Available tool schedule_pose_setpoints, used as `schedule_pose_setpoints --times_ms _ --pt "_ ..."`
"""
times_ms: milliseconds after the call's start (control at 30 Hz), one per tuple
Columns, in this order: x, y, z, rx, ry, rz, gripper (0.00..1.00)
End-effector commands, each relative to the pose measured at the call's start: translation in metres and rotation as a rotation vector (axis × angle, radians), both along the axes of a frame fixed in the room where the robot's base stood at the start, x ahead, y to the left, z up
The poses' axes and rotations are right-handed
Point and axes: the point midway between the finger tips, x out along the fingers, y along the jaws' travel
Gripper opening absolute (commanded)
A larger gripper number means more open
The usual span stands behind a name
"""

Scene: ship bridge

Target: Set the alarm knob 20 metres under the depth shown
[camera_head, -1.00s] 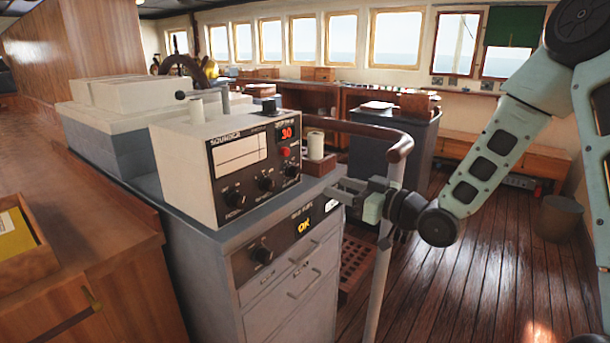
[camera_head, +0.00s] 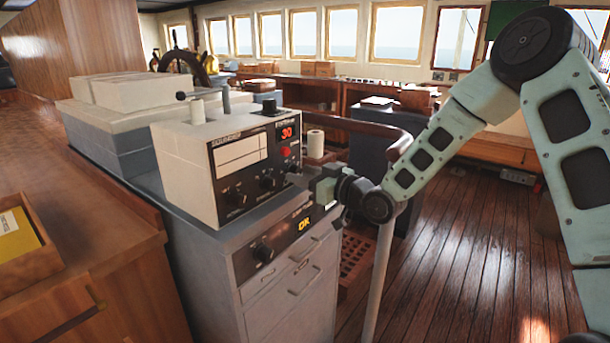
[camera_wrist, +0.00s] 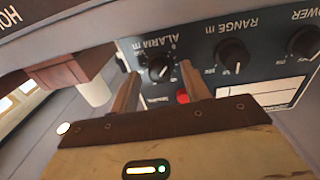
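The sounder (camera_head: 190,165) is a cream box with a black front panel, and its red display (camera_head: 286,132) reads 30. The alarm knob (camera_wrist: 158,68) is small, black and round, under the upside-down label "ALARM m" in the wrist view. Its pointer setting is too small to read. My gripper (camera_wrist: 160,77) is open, with one finger on each side of the alarm knob. I cannot tell whether the fingers touch it. In the head view my gripper (camera_head: 299,177) is at the right end of the panel and partly hides that knob.
The range knob (camera_wrist: 233,54) is beside the alarm knob. A red button (camera_head: 286,151) is above it in the head view. A handrail (camera_head: 380,270) stands close to my arm.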

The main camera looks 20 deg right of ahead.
Motion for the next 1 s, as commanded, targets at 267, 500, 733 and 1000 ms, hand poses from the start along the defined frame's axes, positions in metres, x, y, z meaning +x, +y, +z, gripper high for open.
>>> schedule_pose_setpoints --times_ms 267,500,733,1000 --pt "-0.0003 -0.0002 0.0002 0.002 0.001 0.0 0.03" --pt "-0.0003 -0.0003 0.002 0.149 0.109 0.0 0.03" --pt "-0.0004 -0.0005 0.0022 0.343 0.249 0.0 0.03" --pt "-0.0004 0.0 0.001 0.383 0.278 0.001 0.03"
